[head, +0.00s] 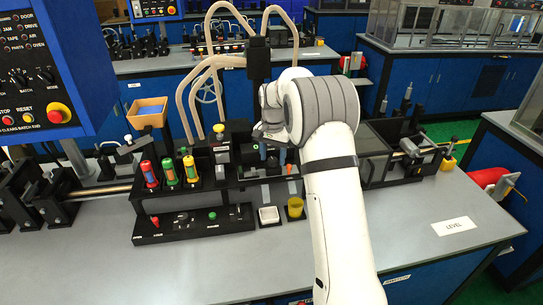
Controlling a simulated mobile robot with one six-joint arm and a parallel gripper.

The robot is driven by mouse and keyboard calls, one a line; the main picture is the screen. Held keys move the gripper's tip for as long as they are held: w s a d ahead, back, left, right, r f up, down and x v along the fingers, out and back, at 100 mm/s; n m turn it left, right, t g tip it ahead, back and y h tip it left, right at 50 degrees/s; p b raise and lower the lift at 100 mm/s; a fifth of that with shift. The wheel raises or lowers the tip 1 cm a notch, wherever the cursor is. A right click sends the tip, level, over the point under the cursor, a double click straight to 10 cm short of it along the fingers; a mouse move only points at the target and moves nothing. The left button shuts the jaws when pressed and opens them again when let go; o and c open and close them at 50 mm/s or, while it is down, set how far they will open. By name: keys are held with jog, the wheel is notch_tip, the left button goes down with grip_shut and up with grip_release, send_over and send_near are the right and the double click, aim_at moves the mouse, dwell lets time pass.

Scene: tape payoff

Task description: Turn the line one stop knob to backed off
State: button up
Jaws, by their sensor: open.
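My white arm reaches forward over the bench's black fixture, and my gripper (270,136) is at its far end, open, with its fingers largely hidden by the wrist. I cannot tell which knob is the line one stop knob; no label for it is readable. A low black panel (193,224) at the fixture's front carries a small red-topped control, dark knobs and a green button. My gripper is behind and above this panel, apart from it. Small blue and dark parts (283,156) show just below the gripper; I cannot tell whether it touches them.
Red, green and yellow-topped cylinders (170,172) stand left of the gripper. A white dish (268,215) and yellow cup (295,208) sit in front. A blue control box (40,70) hangs at upper left. Beige hoses (183,100) rise behind. The bench front (230,275) is clear.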

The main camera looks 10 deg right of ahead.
jog(key=shift+f, duration=0.4)
jog(key=shift+c, duration=0.5)
jog(key=c, duration=0.9)
jog(key=shift+o, duration=0.2)
